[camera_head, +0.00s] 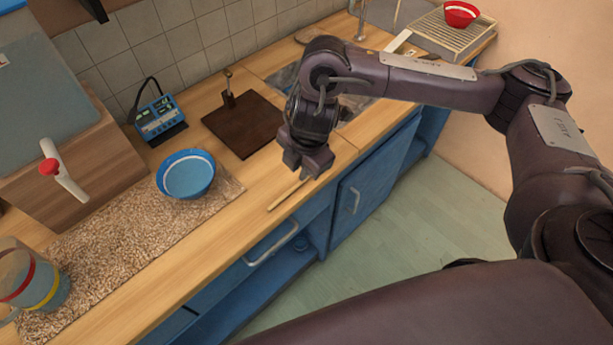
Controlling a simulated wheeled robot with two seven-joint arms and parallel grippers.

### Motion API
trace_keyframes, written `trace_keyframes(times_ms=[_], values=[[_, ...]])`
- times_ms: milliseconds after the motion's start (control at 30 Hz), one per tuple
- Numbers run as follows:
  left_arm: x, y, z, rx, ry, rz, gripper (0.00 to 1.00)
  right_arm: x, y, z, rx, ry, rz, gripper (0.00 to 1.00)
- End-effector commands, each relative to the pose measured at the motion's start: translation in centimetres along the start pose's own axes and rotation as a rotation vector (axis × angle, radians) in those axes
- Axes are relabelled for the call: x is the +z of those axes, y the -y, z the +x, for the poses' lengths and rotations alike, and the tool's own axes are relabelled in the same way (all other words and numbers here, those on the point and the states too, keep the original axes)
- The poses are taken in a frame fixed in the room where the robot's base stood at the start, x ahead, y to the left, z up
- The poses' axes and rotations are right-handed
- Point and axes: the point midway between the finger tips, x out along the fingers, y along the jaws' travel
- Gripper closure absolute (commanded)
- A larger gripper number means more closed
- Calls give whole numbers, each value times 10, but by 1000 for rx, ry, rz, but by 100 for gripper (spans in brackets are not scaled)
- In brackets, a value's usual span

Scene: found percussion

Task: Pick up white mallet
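A thin pale wooden stick (287,196) lies on the counter near its front edge. It looks like a mallet's handle; its far end is hidden behind my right gripper, so I cannot tell whether it has a white head. My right gripper (304,170) points down at the stick's far end, over the counter. Its fingers look close to the stick, but whether they are open, touching it or shut on it is not clear. My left gripper is not in view. A white piece with a red ball (62,172) stands against the wooden box at left.
A blue bowl (187,175) sits on the speckled mat (110,240), with a striped jug (30,280) at its left end. A dark board (243,125), a blue device (158,118) and a sink lie behind. A red bowl (461,14) sits on a drying rack (448,36).

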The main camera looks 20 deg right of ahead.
Motion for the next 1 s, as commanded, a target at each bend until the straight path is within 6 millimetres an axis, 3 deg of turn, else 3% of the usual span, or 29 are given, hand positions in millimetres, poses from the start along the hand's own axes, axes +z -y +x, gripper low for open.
trace_keyframes(times_ms=[600,867,1000], values=[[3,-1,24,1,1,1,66,-7,1,74,-2,-1,0,85],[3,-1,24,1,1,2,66,-6,0,76,0,1,-1,85],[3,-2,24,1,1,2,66,-6,0,76,0,1,-1,99]])
